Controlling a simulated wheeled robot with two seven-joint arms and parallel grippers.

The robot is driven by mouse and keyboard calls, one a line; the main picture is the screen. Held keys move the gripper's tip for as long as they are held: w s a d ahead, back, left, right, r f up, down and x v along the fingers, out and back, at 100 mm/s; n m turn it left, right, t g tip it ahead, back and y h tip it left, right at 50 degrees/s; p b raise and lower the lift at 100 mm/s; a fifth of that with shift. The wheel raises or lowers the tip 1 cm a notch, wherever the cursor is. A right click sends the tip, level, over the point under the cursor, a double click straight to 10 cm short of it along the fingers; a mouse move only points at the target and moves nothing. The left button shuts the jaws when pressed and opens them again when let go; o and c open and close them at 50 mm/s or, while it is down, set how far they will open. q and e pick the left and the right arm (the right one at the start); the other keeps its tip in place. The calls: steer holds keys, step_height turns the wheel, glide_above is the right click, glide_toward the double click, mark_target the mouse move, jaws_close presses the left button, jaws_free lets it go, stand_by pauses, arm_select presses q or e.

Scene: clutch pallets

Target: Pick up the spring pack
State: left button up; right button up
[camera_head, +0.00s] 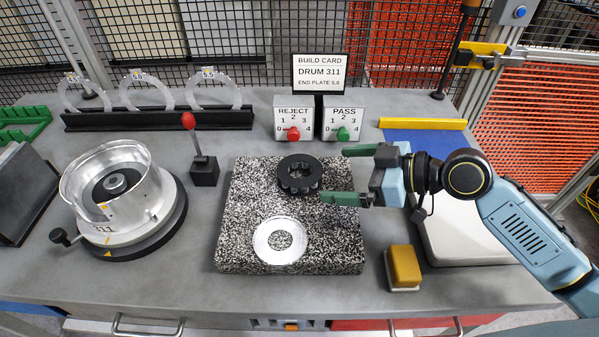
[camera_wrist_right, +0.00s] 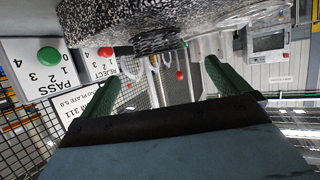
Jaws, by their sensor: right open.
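The spring pack, which I take to be the black notched ring (camera_head: 300,174), lies flat on the speckled granite slab (camera_head: 240,215), toward its back. It also shows dark and partly cut off at the slab's edge in the right wrist view (camera_wrist_right: 158,40). My right gripper (camera_head: 345,174) is open and empty, just right of the ring. Its two green fingers point left toward the ring, one on the far side and one on the near side. A visible gap separates the fingertips from the ring's middle; contact cannot be told. My left gripper is not in view.
A silver plate ring (camera_head: 280,240) lies on the slab's front. A metal drum (camera_head: 117,190) stands left, with a red-knobbed lever (camera_head: 204,170) beside the slab. Reject (camera_head: 293,118) and pass (camera_head: 343,118) counters stand behind. A yellow block (camera_head: 404,266) sits front right.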

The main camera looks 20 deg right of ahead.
mark_target(289, 170)
steer(key=x, duration=0.3)
steer(key=shift+a, duration=0.1)
steer(key=shift+x, duration=2.75)
steer(key=shift+w+d, duration=0.15)
steer(key=shift+d, duration=0.05)
steer(key=shift+c, duration=0.3)
steer(key=c, duration=0.9)
